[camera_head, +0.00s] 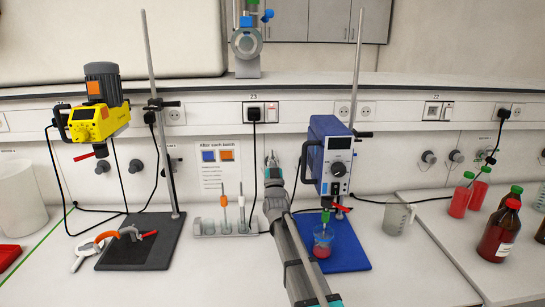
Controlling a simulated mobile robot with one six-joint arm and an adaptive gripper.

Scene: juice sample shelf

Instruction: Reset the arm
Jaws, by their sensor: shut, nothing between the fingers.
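My arm reaches up from the bottom middle of the view, over the white bench. My gripper (272,159) is at its far end, with the fingers together and nothing held. It is in front of the back panel, between the notice with blue and orange squares (217,165) and the blue stirrer (331,155). The arm passes close to the left of the blue stand base (350,258) in the picture and hides part of the bench.
A yellow stirrer (98,118) hangs on a stand at left, above a dark base (125,255) with tools. A beaker of red liquid (322,240) is under the blue stirrer.

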